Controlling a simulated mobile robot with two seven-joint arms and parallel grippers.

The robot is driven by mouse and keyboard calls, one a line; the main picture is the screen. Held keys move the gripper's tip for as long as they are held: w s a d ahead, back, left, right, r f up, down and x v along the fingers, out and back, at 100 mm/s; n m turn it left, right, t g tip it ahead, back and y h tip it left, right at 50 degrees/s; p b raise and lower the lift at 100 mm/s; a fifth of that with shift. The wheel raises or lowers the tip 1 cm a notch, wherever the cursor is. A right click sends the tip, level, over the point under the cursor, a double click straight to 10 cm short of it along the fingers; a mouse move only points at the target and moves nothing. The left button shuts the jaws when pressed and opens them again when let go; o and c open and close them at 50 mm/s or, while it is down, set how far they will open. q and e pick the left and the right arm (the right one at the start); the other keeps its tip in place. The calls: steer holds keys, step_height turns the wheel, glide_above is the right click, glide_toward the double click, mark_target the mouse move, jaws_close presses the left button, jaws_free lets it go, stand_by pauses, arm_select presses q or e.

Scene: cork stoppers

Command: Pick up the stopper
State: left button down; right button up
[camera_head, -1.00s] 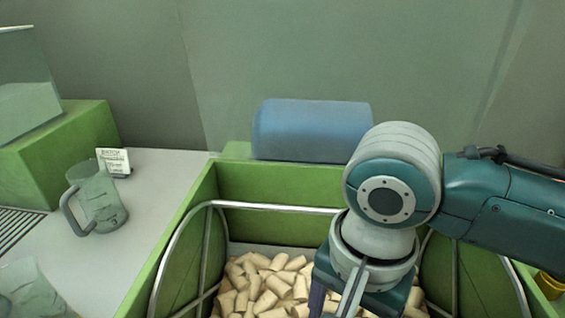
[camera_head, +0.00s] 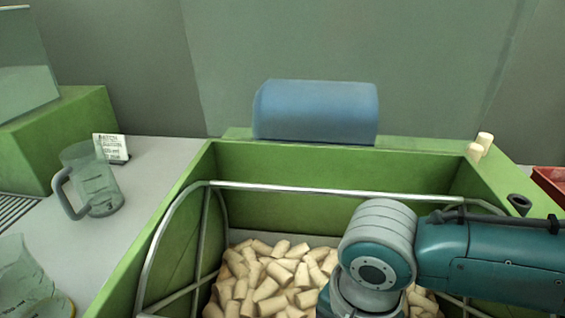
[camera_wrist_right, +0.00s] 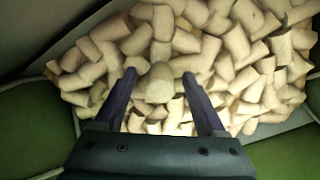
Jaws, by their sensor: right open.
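Many pale cork stoppers (camera_head: 268,284) lie heaped in the green bin (camera_head: 330,168). My right arm reaches down into the bin in the head view, and its gripper is hidden there below the wrist. In the right wrist view my right gripper (camera_wrist_right: 160,84) is open, its two dark fingers pointing into the heap. One stopper (camera_wrist_right: 158,90) shows its round end between the fingers, with a gap on either side. Two more stoppers, one of them upright (camera_head: 485,141), sit on the bin's right rim. My left gripper is not in view.
A metal rail (camera_head: 290,189) runs around the bin's inside. A blue rounded block (camera_head: 316,112) sits on the back rim. Left of the bin, a clear jug (camera_head: 97,180) and a small sign (camera_head: 113,148) stand on a grey counter (camera_head: 150,165). A red tray (camera_head: 549,181) is at far right.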

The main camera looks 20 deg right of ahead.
jaws_close()
stand_by(0.5)
